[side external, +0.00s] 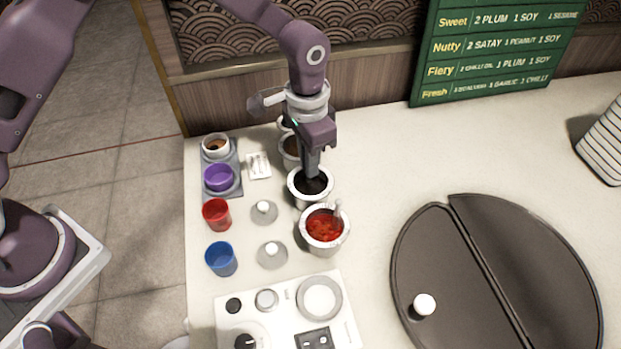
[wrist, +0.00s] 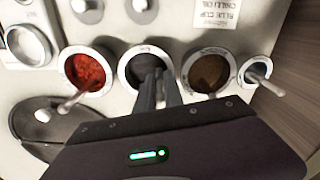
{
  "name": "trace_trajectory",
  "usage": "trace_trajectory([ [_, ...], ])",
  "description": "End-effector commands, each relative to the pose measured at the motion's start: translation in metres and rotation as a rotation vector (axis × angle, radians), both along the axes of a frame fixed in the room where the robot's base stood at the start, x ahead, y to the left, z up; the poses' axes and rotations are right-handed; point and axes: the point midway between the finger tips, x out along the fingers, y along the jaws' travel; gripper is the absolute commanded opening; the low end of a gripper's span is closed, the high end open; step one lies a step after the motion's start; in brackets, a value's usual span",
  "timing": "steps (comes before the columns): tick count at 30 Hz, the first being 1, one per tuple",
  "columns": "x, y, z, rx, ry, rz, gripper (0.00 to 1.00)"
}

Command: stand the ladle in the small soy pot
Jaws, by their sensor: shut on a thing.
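My gripper (side external: 313,172) points down into a steel pot of dark, nearly black sauce (side external: 299,194). Its fingers (wrist: 160,88) are closed together over that pot (wrist: 129,78) in the wrist view. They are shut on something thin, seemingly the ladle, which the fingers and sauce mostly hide. The smallest pot (wrist: 257,66) is at the right end of the pot row in the wrist view, with a pale handle (wrist: 270,86) leaning out of it. In the side view it is partly hidden behind my gripper (side external: 282,124). I cannot read which pot is the soy.
A red sauce pot (side external: 325,247) with a ladle handle (side external: 338,208) stands in front, and a brown sauce pot (wrist: 210,72) stands between the dark and smallest pots. Coloured cups (side external: 217,213) and white-knobbed lids (side external: 264,212) are left.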

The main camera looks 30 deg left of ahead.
Motion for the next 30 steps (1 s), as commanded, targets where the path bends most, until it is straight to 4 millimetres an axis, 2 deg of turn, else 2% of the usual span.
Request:
trace_trajectory([
  [5,-0.0002,0.0000,-0.0013,0.001,0.001,0.000,0.00],
  [6,-0.0002,0.0000,-0.0014,0.001,0.001,0.000,0.18],
  [9,-0.0003,0.0001,-0.0013,0.001,0.001,0.000,0.38],
  [16,-0.0002,0.0000,-0.0010,0.000,0.000,0.000,0.38],
  [20,-0.0002,0.0001,-0.0010,0.000,0.000,0.000,0.63],
  [21,-0.0002,0.0001,-0.0009,0.000,0.000,0.000,0.67],
  [30,-0.0001,0.0000,-0.0008,0.000,0.000,0.000,0.67],
])
